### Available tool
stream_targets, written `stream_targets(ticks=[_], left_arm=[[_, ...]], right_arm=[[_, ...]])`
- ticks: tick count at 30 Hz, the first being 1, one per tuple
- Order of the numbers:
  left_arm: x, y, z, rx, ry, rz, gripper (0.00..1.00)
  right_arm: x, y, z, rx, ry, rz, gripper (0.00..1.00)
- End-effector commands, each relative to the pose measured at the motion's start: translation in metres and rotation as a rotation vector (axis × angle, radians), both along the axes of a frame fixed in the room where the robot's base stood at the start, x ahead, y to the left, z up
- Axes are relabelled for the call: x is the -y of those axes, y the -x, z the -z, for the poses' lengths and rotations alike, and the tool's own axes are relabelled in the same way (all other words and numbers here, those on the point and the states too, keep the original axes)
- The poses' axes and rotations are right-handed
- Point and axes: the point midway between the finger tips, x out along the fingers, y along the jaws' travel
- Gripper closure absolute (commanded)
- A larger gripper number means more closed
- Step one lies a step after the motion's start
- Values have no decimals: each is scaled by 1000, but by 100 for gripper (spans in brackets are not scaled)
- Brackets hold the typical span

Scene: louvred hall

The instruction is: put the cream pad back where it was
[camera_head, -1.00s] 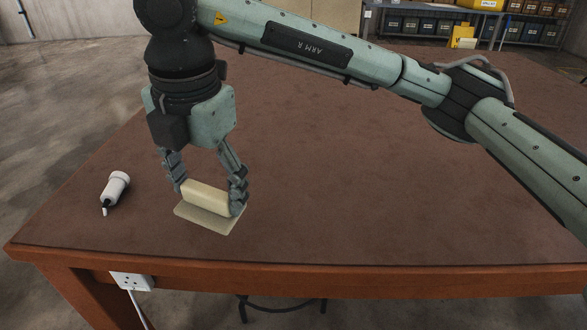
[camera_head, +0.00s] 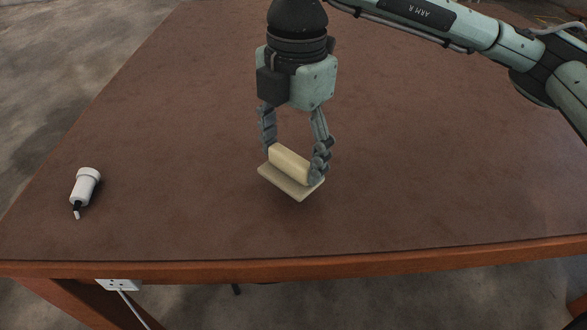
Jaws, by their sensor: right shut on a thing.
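The cream pad (camera_head: 290,164) is a pale block on a thin flat plate, in the middle of the head view. My right gripper (camera_head: 293,164) comes down from above, with one finger on each end of the block, and is shut on it. The plate's underside faces the brown table top; a shadow lies below and in front of it, so the pad seems held a little above the table. My left gripper is not in view.
The table right of the pad is clear.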

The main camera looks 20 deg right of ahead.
Motion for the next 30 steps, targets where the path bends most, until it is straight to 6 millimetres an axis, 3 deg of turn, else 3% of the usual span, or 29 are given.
stream_targets(ticks=[11, 17, 18, 22, 30], left_arm=[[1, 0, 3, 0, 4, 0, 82], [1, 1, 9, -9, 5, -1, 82], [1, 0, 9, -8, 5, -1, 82], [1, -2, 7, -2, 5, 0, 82], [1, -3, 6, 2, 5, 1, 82]], right_arm=[[2, 1, 39, 0, 0, 0, 55], [2, 1, 42, 1, 0, -1, 59], [2, 1, 42, 0, 0, -1, 28], [2, 1, 42, 0, 0, -1, 12], [2, 0, 42, 1, 0, -1, 11]])
